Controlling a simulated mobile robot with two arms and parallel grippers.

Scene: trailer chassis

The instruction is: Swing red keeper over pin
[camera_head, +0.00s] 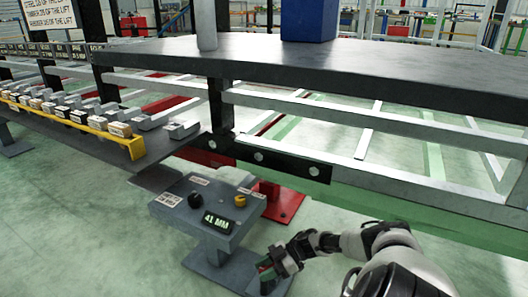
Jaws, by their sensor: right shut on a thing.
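My right gripper (272,264) is low in front of the control box, its arm coming in from the bottom right. It is shut on a small dark part with red and green on it (264,268), mostly hidden by the fingers. I cannot tell whether this part is the red keeper. No pin can be made out. My left gripper is not in view.
A grey control box (222,204) with knobs and a "41 MM" display stands on a pedestal beside the gripper. Behind it is a red floor stand (284,204). The trailer frame (340,110) spans above. A shelf with a yellow strip (75,122) holds several labelled blocks at left.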

